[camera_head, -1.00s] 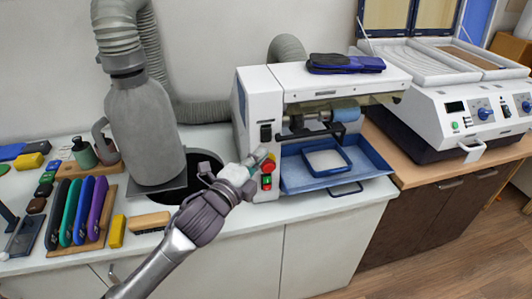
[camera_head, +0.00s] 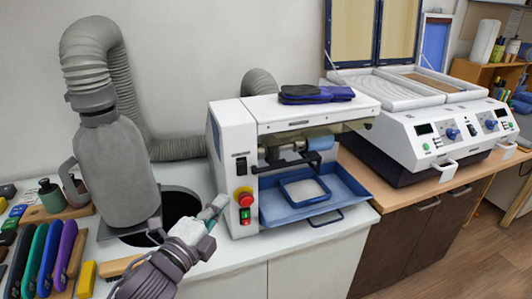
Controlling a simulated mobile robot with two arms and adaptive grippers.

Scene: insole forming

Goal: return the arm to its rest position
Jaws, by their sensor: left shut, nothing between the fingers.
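My left arm comes in from the bottom left. Its gripper (camera_head: 213,213) is shut and empty, just left of the white grinding machine (camera_head: 228,155) and in front of the dark round hole in the counter. The fingertips are close to the red stop button (camera_head: 244,199) and green button (camera_head: 245,216) on the machine's front, with a small gap visible in the picture. My right gripper is out of view.
A grey dust-collector bottle (camera_head: 115,170) with a hose stands at the left. A blue tray (camera_head: 355,187) juts from the machine. Coloured tools (camera_head: 40,255) lie at the lower left. A white forming press (camera_head: 400,130) stands at the right.

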